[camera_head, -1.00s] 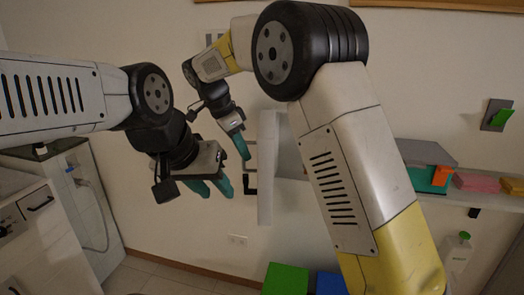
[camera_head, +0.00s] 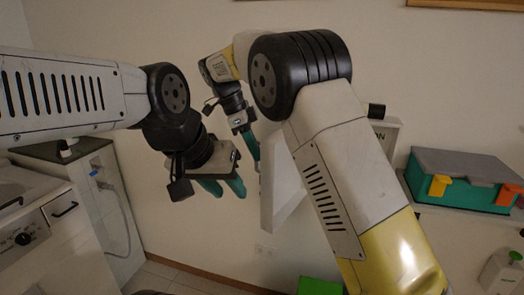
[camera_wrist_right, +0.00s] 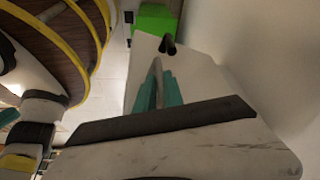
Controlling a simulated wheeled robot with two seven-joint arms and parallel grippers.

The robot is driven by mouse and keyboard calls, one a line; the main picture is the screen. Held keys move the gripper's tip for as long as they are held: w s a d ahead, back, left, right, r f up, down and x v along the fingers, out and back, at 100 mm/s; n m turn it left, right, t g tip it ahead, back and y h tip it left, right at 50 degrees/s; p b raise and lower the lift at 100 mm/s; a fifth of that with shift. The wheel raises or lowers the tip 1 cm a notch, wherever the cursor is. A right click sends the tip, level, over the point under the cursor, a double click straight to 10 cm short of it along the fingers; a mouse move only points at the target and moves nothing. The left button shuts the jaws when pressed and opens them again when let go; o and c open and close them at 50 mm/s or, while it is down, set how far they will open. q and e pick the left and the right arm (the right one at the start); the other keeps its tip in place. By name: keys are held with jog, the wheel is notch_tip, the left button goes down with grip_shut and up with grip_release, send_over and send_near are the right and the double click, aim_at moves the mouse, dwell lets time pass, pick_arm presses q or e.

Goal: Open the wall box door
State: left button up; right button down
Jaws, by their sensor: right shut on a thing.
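The white wall box door (camera_head: 283,188) is a tilted panel in the middle of the head view, standing out at an angle. My right arm hides its right side. My right gripper (camera_head: 254,150) is at the door's upper left edge, its teal fingers shut on the handle. In the right wrist view the teal fingers (camera_wrist_right: 158,92) close around a thin grey bar, the door handle (camera_wrist_right: 157,68), with the white door face behind and a dark peg above. My left gripper (camera_head: 222,187) hangs left of the door, fingers apart and empty.
A white box with partly hidden lettering (camera_head: 388,136) shows behind my right arm. A grey and green toolbox (camera_head: 465,180) sits on a shelf at right. A green object (camera_head: 320,287) lies low in front. A white appliance (camera_head: 50,235) stands at left.

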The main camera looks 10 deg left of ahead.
jog(key=shift+w+d+r, duration=0.1)
jog(key=shift+w+d, duration=0.15)
jog(key=shift+d, duration=0.05)
jog(key=c, duration=1.5)
grip_release()
jog(key=shift+a, duration=0.1)
jog(key=shift+s, duration=0.1)
jog(key=v, duration=0.7)
jog(key=shift+a+r, duration=0.1)
jog(key=shift+r, duration=0.2)
